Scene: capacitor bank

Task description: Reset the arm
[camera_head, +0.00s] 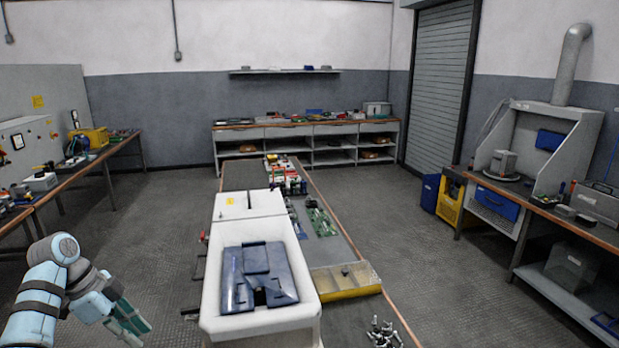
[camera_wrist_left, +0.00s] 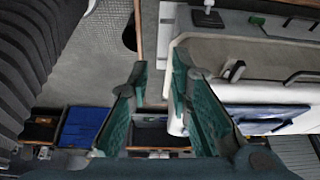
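My left arm comes in at the lower left of the head view. Its gripper (camera_head: 128,318) hangs over the floor, to the left of the white machine, and touches nothing that I can see. In the left wrist view the two green fingers of this gripper (camera_wrist_left: 160,75) stand apart with nothing between them. My right arm and right gripper do not show in either view.
A white machine (camera_head: 262,322) with a dark blue part (camera_head: 260,275) in it stands on the central bench (camera_head: 335,238). A yellow tray (camera_head: 345,281) and loose metal pieces (camera_head: 383,333) lie right of it. Benches line the walls. The floor (camera_head: 165,225) between is clear.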

